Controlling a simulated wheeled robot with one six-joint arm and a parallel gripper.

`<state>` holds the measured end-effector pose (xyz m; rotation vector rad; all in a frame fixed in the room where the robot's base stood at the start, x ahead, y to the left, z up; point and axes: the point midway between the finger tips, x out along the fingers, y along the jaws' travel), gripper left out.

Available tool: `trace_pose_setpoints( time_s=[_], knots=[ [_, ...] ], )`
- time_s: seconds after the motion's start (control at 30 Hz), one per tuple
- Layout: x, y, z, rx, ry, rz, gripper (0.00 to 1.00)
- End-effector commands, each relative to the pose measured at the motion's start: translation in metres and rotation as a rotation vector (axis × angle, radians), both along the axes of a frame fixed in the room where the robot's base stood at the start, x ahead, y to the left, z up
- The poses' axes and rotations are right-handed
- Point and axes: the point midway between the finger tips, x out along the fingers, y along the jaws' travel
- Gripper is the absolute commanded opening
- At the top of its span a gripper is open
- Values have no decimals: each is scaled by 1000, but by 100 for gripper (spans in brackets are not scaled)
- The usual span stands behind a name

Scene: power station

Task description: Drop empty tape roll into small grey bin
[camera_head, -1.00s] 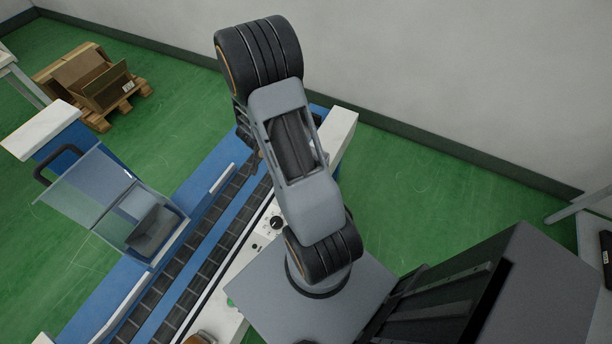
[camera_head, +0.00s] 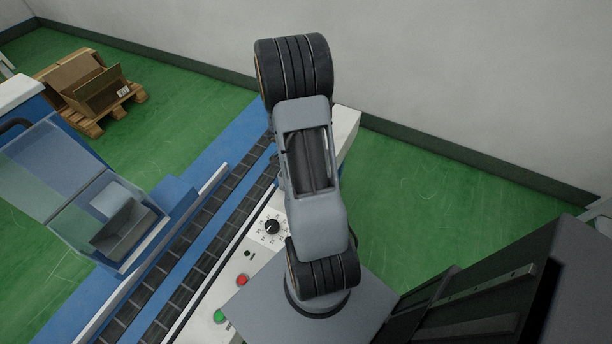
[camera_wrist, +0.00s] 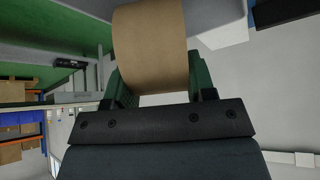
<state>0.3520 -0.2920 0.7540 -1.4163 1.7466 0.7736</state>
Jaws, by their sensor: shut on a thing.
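A brown tape roll (camera_wrist: 150,45) is in the wrist view, between the green fingers of my gripper (camera_wrist: 160,82). My gripper is shut on it. In the head view my arm rises over the machine, and my gripper and the roll do not show.
A blue machine with a roller conveyor (camera_head: 215,215) and a control panel (camera_head: 265,235) stands below my arm. A clear cover (camera_head: 50,175) is at its left. A wooden pallet (camera_head: 115,108) with cardboard lies at the back left. Green floor is free by the grey wall.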

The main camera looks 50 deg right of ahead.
Motion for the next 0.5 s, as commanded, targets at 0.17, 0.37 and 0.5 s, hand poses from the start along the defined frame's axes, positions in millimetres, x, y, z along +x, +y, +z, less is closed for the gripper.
trace_pose_setpoints(
  time_s=[0.17,0.37,0.5],
  knots=[
    [0,0,-19,-1,-1,1,28],
    [0,0,-26,-1,1,1,28],
    [0,0,-28,0,0,1,28]
  ],
)
